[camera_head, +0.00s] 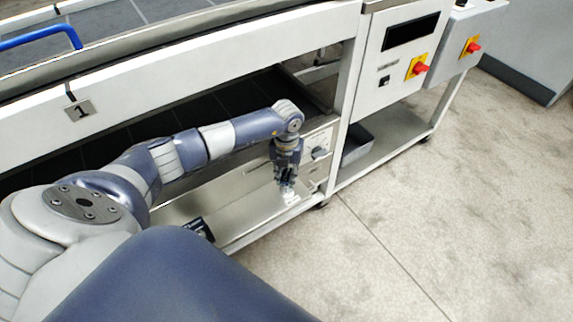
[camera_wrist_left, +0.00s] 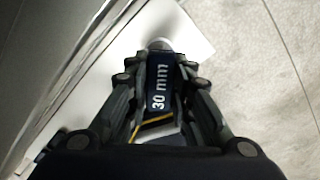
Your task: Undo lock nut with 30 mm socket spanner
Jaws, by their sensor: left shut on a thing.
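My left gripper (camera_head: 288,178) points down beside the machine's lower frame, over the low shelf. In the left wrist view, my left gripper (camera_wrist_left: 160,85) is shut on the 30 mm socket spanner (camera_wrist_left: 159,88), dark blue with a white "30 mm" label. A round metallic end (camera_wrist_left: 158,44) shows beyond the fingers. I cannot make out the lock nut in either view, nor whether the spanner sits on it. My right gripper is not in view.
The roller sheeter's white frame (camera_head: 351,75) stands close to the gripper. A panel with a dial (camera_head: 318,153) is just behind it. A lower shelf (camera_head: 252,222) runs beneath. A dark bin (camera_head: 356,143) stands to the right. The floor (camera_head: 440,190) at right is clear.

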